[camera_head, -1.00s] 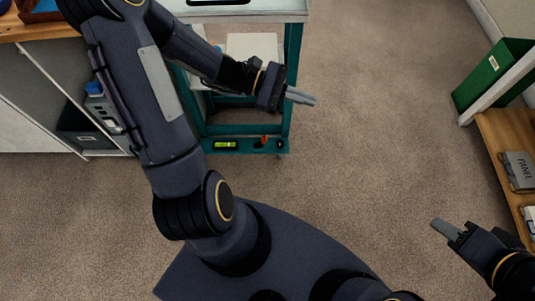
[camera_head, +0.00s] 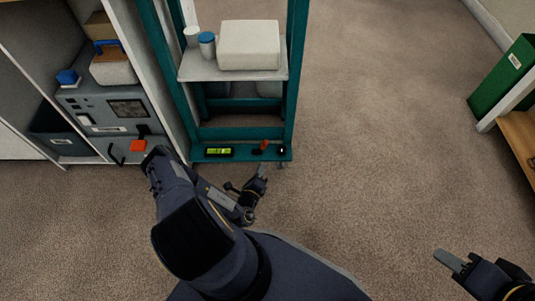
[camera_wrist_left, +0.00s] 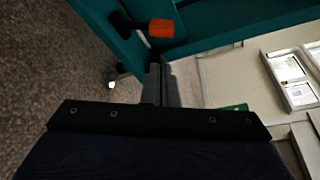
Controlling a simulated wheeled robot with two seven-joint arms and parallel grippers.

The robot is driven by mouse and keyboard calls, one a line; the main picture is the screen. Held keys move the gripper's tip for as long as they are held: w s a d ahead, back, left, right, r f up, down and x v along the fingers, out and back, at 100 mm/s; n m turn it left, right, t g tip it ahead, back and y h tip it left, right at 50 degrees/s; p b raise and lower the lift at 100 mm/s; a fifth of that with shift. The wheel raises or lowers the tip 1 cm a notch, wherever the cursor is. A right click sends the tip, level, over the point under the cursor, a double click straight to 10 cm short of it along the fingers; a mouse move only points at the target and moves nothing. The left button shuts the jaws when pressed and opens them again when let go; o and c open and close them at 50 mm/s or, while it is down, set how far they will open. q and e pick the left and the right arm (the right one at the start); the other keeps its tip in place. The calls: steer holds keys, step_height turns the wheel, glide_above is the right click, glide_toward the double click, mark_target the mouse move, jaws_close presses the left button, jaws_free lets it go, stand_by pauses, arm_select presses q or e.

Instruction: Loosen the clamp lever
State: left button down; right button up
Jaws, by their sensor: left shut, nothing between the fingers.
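The clamp lever (camera_head: 261,147), with an orange grip, sits on the front bottom rail of the teal stand, right of a small green display. In the left wrist view its orange block (camera_wrist_left: 161,28) shows on a black stem against the teal rail, just beyond the fingertips. My left gripper (camera_head: 262,171) is shut and empty, just in front of and below the lever; I see no contact. Its fingers (camera_wrist_left: 163,80) are together in the wrist view. My right gripper (camera_head: 447,258) is far off at lower right, over bare floor; its jaw gap is not visible.
The teal stand (camera_head: 296,60) carries a shelf with a white block (camera_head: 249,45) and two small containers. A black knob (camera_head: 281,150) is right of the lever. A grey machine (camera_head: 108,108) stands left, a green bin (camera_head: 505,75) far right. The floor between is clear.

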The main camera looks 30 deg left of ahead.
mark_target(262, 147)
arm_select(q)
steer(key=b+x, duration=0.4)
steer(key=x, duration=0.6)
steer(key=shift+w+d+r, duration=0.1)
steer(key=shift+r, duration=0.05)
